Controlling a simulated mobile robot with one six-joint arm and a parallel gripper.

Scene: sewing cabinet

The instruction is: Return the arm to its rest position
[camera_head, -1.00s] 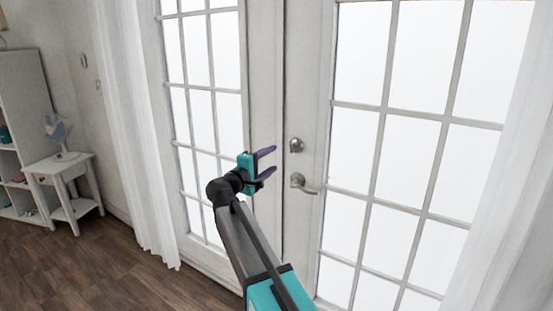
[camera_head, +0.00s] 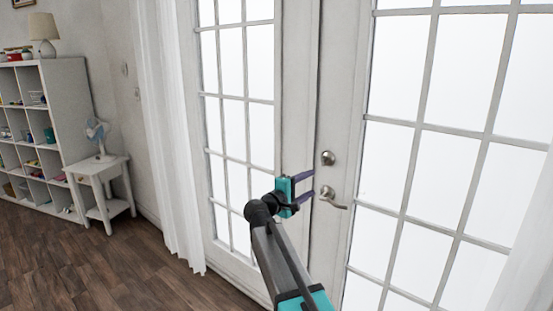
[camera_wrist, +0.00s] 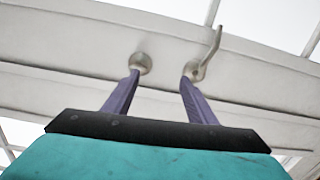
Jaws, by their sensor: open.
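My arm reaches up from the bottom of the head view. My gripper (camera_head: 309,188) has its two purple fingers spread apart with nothing between them, pointing at the white double door (camera_head: 305,130). The fingers appear just left of the lever handle (camera_head: 334,197) and the round knob (camera_head: 328,158); I cannot tell the gap in depth. In the wrist view the fingers of my gripper (camera_wrist: 159,85) point toward the round knob (camera_wrist: 141,62) and the lever handle (camera_wrist: 195,70), with the fingertips overlapping them in the picture.
A white curtain (camera_head: 170,140) hangs left of the door. A small white side table (camera_head: 96,168) with a fan (camera_head: 97,133) stands beside a white cubby shelf (camera_head: 70,95) with a lamp (camera_head: 44,35). The wooden floor (camera_head: 110,265) at the lower left is clear.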

